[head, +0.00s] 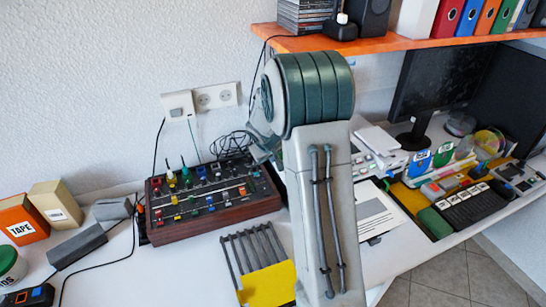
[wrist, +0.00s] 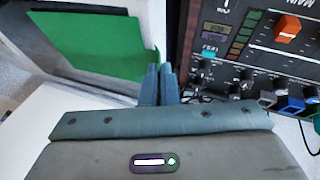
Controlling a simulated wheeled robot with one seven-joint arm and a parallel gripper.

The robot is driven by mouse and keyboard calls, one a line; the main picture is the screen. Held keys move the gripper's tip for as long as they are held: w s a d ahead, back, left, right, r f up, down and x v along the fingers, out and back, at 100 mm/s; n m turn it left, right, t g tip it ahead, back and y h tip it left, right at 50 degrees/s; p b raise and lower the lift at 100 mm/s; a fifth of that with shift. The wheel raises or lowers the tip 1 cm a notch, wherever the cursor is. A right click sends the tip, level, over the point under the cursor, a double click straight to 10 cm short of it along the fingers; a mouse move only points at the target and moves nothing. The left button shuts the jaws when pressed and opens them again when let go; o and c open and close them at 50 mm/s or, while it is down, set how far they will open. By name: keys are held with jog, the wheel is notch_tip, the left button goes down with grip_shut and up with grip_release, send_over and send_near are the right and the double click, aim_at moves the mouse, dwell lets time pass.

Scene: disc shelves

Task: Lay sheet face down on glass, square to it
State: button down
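In the wrist view the green sheet (wrist: 95,42) shows at the upper left, over a pale grey frame (wrist: 28,52) that looks like the rim of a flatbed device. Its right edge runs to my gripper (wrist: 160,80), whose two fingers are close together and appear shut on that edge. The sheet looks slightly turned against the frame. I cannot make out the glass, or whether the sheet touches it. In the head view my arm hides my fingers, the green sheet and the device.
The mixer (head: 212,200), with raised knobs, stands close to the right of my fingers in the wrist view (wrist: 265,60). An orange shelf (head: 400,42) hangs above.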

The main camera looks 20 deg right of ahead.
jog(key=shift+f, duration=0.15)
jog(key=c, duration=1.6)
grip_release()
jog(key=v, duration=1.4)
jog(key=shift+s, duration=0.15)
jog(key=s+a+g+y, duration=0.1)
jog(key=s+a, duration=0.3)
jog(key=s, duration=0.9)
jog(key=s+a+m+y, duration=0.1)
jog(key=s+a, duration=0.3)
jog(key=s, duration=0.9)
jog(key=shift+a+f+m+g+y, duration=0.2)
jog(key=shift+a+m+g+y, duration=0.15)
jog(key=shift+y, duration=0.35)
